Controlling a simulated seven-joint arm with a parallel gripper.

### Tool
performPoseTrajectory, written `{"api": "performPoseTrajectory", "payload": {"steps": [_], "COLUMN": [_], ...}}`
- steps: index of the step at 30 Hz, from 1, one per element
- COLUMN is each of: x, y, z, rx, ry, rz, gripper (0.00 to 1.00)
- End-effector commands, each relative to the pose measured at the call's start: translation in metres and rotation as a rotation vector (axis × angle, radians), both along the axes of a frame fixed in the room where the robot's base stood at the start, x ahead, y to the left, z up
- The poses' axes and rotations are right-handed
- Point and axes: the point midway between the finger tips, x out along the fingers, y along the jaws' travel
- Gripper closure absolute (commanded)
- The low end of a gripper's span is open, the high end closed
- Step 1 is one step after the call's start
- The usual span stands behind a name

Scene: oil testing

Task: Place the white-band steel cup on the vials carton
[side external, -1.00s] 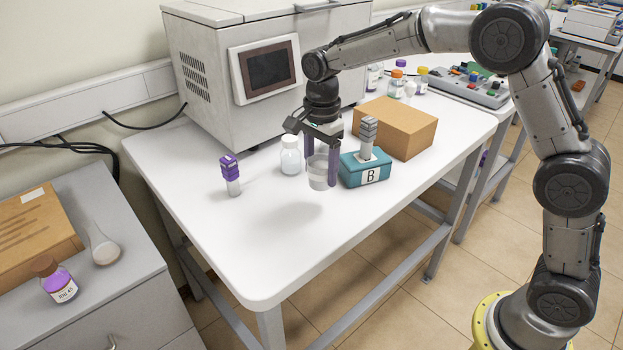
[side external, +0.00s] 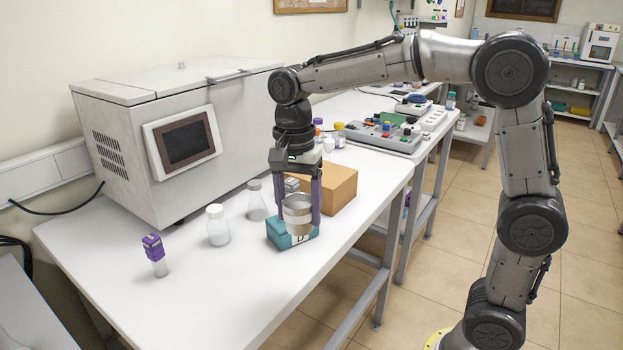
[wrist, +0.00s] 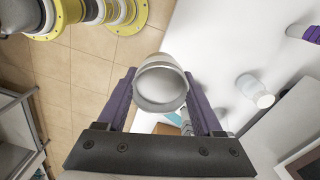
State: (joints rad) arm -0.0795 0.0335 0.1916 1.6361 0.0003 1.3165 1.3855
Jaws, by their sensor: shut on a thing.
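The steel cup (side external: 298,210), with a pale band, is held upright between the two purple fingers of my gripper (side external: 298,217). In the wrist view the cup (wrist: 160,85) sits between the fingertips of my gripper (wrist: 160,78), its round rim facing the camera. The plain brown carton (side external: 338,188), which I take for the vials carton, stands behind and to the right of the cup. My gripper partly hides its left side.
A large grey machine (side external: 170,140) fills the back. The front of the table is clear.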

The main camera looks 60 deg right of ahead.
Motion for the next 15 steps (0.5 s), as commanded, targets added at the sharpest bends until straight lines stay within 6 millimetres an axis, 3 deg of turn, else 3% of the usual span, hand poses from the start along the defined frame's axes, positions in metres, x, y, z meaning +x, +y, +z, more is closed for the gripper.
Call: {"api": "performPoseTrajectory", "payload": {"steps": [7,15], "x": [0.018,0.01], "y": [-0.081,-0.183], "z": [0.039,0.067], "rx": [0.006,0.001], "ry": [-0.008,-0.032], "rz": [0.006,-0.143], "gripper": [0.91,0.91]}}
